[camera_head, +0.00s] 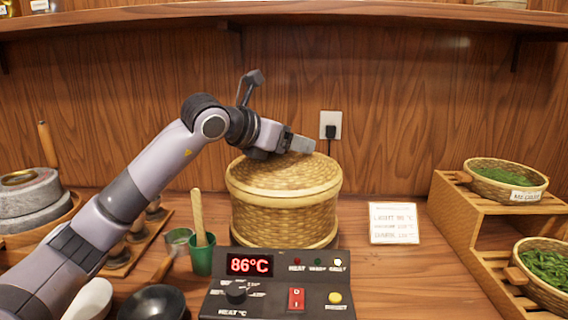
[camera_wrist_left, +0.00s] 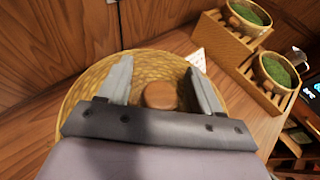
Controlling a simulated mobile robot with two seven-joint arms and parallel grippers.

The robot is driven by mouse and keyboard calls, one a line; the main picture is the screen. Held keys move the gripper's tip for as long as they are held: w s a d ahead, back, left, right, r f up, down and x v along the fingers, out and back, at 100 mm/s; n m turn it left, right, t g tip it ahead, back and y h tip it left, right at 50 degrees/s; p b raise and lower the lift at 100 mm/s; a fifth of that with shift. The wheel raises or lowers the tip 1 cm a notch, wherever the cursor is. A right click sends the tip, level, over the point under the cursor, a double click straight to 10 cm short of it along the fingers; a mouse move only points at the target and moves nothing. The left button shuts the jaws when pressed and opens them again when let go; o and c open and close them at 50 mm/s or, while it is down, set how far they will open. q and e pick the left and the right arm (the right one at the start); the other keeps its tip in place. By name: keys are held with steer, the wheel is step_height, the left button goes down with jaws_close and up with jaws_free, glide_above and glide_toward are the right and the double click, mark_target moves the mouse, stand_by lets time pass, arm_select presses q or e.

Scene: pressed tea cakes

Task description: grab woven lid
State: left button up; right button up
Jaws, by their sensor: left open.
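The woven lid (camera_head: 284,178) sits on top of the round woven basket (camera_head: 284,217) in the middle of the counter. In the left wrist view the lid (camera_wrist_left: 152,66) fills the middle, with a round brown wooden knob (camera_wrist_left: 160,95) at its centre. My left gripper (camera_head: 300,146) is over the top of the lid. In the left wrist view its fingers (camera_wrist_left: 160,82) are open, one on each side of the knob, with gaps between them and it. The knob is hidden behind the gripper in the head view. My right gripper is not in view.
A control panel (camera_head: 276,285) reading 86°C stands in front of the basket. A green cup (camera_head: 202,259) is at its left, a small sign (camera_head: 394,223) at its right. A stepped wooden shelf (camera_head: 451,215) with leaf baskets is at the right. A stone mill (camera_head: 30,200) is at the left.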

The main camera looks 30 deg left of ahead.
arm_select(q)
steer(key=c, duration=1.1)
steer(key=shift+c, duration=0.2)
